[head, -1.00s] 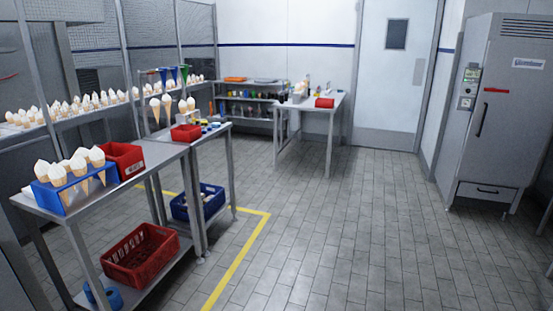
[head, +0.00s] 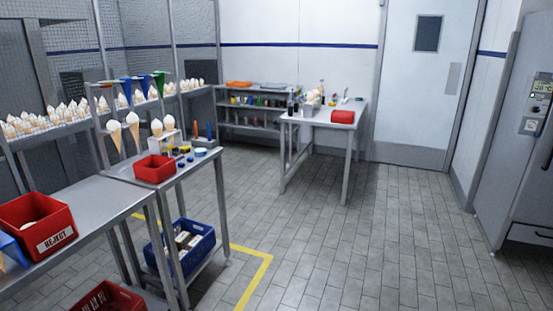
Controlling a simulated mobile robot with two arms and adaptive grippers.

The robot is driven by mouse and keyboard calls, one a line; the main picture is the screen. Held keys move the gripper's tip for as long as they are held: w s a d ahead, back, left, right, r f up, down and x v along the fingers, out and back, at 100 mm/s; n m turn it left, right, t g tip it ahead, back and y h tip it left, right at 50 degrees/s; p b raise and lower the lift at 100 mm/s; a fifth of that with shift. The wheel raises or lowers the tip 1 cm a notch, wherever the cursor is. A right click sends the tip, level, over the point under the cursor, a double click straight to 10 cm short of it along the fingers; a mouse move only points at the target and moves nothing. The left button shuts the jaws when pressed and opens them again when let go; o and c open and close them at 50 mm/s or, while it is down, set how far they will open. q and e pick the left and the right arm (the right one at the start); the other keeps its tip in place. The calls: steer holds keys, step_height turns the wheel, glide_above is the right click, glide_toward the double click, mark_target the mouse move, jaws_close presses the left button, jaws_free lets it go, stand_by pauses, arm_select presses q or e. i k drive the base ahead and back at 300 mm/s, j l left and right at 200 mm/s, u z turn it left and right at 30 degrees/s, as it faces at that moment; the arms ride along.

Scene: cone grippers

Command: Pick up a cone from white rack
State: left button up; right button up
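Two cones with white tops (head: 157,130) stand by a small whitish rack (head: 166,143) on the second metal table. Two more cones (head: 116,138) are upright just left of them; what holds them is unclear. On the far white table, a small pale holder (head: 309,102) has white-topped shapes like cones, too small to make out surely. Many cones (head: 60,118) line a long shelf at the left. A blue rack (head: 10,250) is cut off at the left edge. Neither of my grippers is in view.
A red REJECT bin (head: 38,222) sits on the near table. A red bin (head: 155,168) stands on the second table, with a blue crate (head: 182,247) below. A grey cabinet (head: 515,150) stands right. The central tiled floor (head: 370,240) is clear.

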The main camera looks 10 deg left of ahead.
mark_target(157, 126)
steer(key=i+l, duration=0.1)
steer(key=i, duration=1.7)
steer(key=j+u, duration=0.05)
steer(key=j, duration=0.05)
